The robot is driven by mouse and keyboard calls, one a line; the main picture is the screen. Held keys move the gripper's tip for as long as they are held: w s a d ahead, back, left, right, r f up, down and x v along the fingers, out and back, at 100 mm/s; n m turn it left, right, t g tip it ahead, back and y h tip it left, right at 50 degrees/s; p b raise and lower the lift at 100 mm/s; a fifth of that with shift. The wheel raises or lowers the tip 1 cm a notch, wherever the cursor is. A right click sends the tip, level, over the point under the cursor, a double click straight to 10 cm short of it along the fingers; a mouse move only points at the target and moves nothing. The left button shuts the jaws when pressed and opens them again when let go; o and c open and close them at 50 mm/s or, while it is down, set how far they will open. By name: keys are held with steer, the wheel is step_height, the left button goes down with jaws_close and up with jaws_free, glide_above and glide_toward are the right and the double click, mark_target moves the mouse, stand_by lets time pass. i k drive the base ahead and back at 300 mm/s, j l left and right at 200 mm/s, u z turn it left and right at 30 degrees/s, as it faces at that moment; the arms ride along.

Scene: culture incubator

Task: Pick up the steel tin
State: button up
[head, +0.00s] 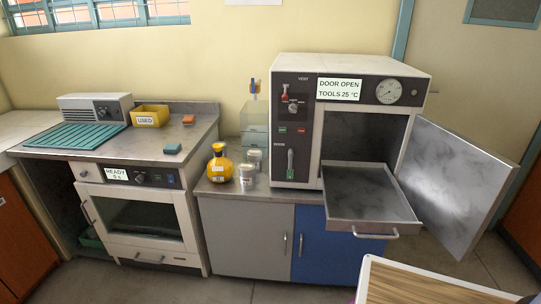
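Two small silvery cylinders with pale labels, which look like tins, stand upright on the grey counter (262,192) left of the incubator. The nearer tin (247,174) is close to the counter's front edge. The farther tin (255,156) is just behind it and partly hidden by it. I cannot tell from their look which is the steel tin. My gripper is not in view.
A yellow flask (219,168) stands close left of the tins. The incubator (300,125) has its door (452,180) open and a steel tray (368,204) pulled out.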

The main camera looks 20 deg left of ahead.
mark_target(255, 156)
steer(key=j+z, duration=0.1)
steer(key=j, duration=0.5)
steer(key=j+z, duration=0.1)
steer(key=j, duration=0.5)
steer(key=k+j+z, duration=0.1)
steer(key=j, duration=0.5)
steer(key=k+j+z, duration=0.1)
steer(key=j, duration=0.5)
steer(key=k+j+z, duration=0.1)
steer(key=j, duration=2.15)
steer(key=i+j, duration=0.1)
